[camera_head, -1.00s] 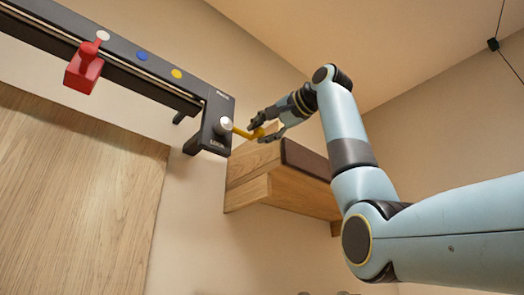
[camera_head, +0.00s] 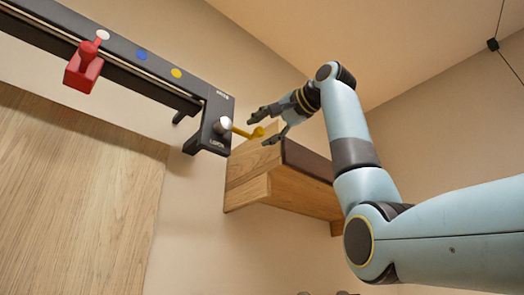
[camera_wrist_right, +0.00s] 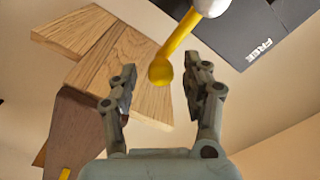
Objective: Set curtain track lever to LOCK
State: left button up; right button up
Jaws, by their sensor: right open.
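The curtain track lever is a yellow rod with a rounded tip (camera_head: 246,132), on a pale round pivot at the right end of the black track (camera_head: 130,62). It points right, slightly down, in the head view. My right gripper (camera_head: 268,126) is open, just right of the lever tip. In the right wrist view the lever (camera_wrist_right: 172,54) reaches down from its white pivot, its ball tip between and beyond the open fingers (camera_wrist_right: 160,92), with no clear contact. The word FREE shows on the black end housing (camera_wrist_right: 252,52); LOCK lettering on its lower edge is small in the head view. My left gripper is not in view.
A red carriage (camera_head: 83,68) hangs on the track, with white, blue and yellow dots beside it. A wooden block with a dark face (camera_head: 290,180) is on the wall behind and below my gripper. A large wooden panel (camera_head: 75,195) fills the lower left.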

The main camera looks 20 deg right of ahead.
jog(key=v, duration=1.1)
